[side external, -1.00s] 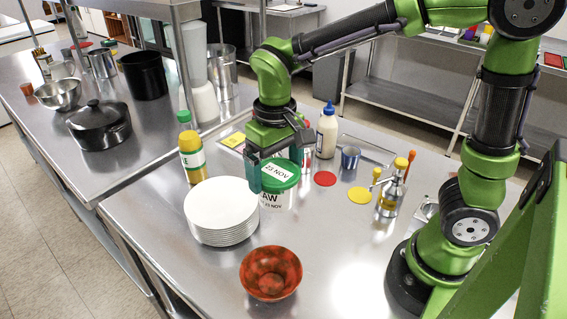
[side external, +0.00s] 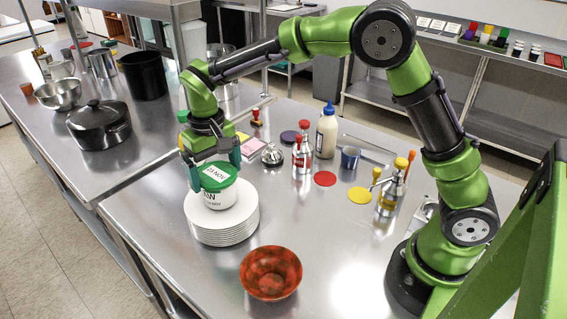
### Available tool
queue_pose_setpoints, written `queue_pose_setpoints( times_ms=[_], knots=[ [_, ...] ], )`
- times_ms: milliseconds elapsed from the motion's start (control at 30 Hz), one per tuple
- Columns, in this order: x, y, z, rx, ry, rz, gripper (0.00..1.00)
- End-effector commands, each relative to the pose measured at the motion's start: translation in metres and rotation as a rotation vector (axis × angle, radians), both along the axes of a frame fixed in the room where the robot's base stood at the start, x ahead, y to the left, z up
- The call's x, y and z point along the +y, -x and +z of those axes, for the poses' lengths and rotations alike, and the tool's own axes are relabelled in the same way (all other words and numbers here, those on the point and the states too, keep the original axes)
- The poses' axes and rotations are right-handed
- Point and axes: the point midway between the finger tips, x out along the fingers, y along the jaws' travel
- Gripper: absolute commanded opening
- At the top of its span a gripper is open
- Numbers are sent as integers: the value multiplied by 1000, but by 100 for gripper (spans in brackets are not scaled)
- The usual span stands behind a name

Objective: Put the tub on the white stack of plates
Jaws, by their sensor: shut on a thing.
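The tub (side external: 219,194) is white with a green lid and a date label, and it is upright. It is over the white stack of plates (side external: 227,235), toward the upper left part of the top plate. I cannot tell whether its base touches the top plate. My gripper (side external: 213,170) is above the tub, with its fingers down around the lid, shut on the tub. The tub hides part of the top plate.
A red-brown bowl (side external: 271,273) stands in front of the stack. Several bottles, including a cream one with a blue cap (side external: 327,132), and a blue-grey cup (side external: 349,158) stand to the right. A black lidded pot (side external: 99,125) is on the left counter.

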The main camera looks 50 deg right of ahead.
Motion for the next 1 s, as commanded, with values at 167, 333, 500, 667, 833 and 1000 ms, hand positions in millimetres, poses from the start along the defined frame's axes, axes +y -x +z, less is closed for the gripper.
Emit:
queue_pose_setpoints(
  times_ms=[167, 333, 500, 667, 833, 1000],
  knots=[
    [0, 0, 0, -3, -2, 0, 53],
    [0, 0, -3, -2, -1, 0, 53],
    [0, 0, -4, -1, -1, 0, 100],
    [0, 0, -2, -2, -1, 0, 100],
    [0, -1, 16, -5, -1, 1, 100],
    [0, -1, 53, -8, -3, -1, 100]
  ],
)
